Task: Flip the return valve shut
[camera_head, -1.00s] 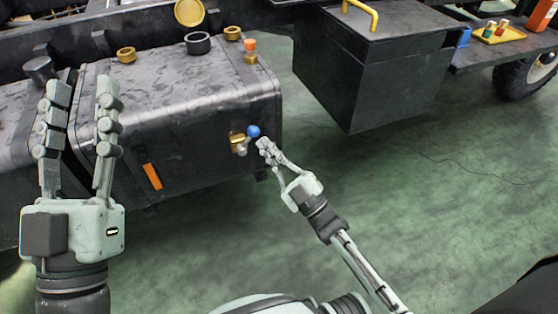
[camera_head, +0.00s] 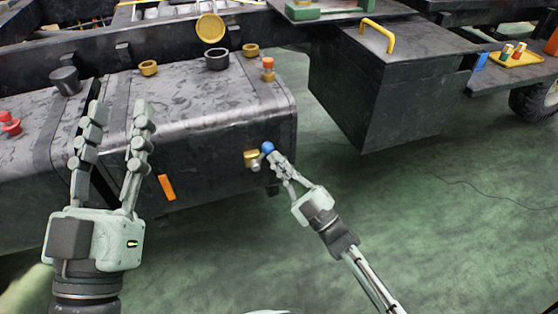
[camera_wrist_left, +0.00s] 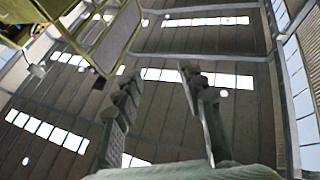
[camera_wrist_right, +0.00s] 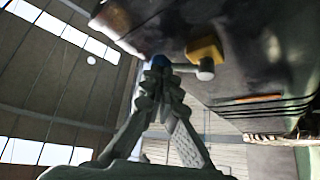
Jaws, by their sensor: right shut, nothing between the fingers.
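The return valve is a brass fitting (camera_head: 251,158) on the end of the dark tank, with a lever tipped by a blue knob (camera_head: 267,148). In the right wrist view the brass body (camera_wrist_right: 205,52) shows with a grey lever running left to the blue knob (camera_wrist_right: 160,60). My right gripper (camera_head: 272,156) is shut and empty, its fingertips right at the blue knob; I cannot tell if they touch it. In the right wrist view the fingertips (camera_wrist_right: 160,70) partly cover the knob. My left gripper (camera_head: 118,110) is open and empty, upright in front of the tank's left part.
The dark tank (camera_head: 200,115) carries a black filler neck (camera_head: 216,59), an open gold cap (camera_head: 210,28), brass rings and an orange-topped fitting (camera_head: 268,69). An orange tag (camera_head: 166,187) is on its front. A dark box (camera_head: 400,80) stands right. Green floor is clear between.

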